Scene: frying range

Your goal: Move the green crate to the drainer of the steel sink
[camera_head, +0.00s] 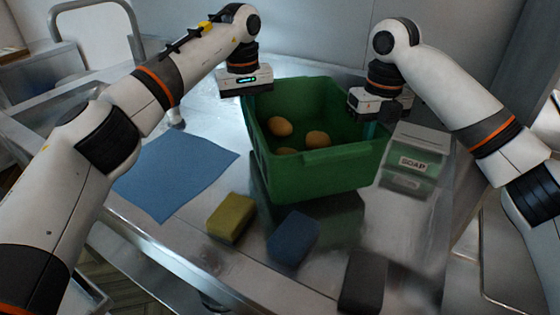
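The green crate (322,176) is in the middle of the head view, upright, with a few round yellow-brown items (280,126) inside. A dark green reflection shows on the steel surface below it; whether there is a small gap under the crate is hard to tell. My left gripper (250,103) is at the crate's left wall and looks shut on its rim. My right gripper (370,128) is at the right wall and also looks shut on the rim; its fingers are partly hidden. The steel sink (62,112) seems to be at the left, with a bent tube above it.
A blue cloth (173,172) lies left of the crate. A yellow-green sponge (231,217), a blue sponge (293,235) and a dark block (362,282) lie in front. A soap box (413,160) stands close to the right. A wall is behind.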

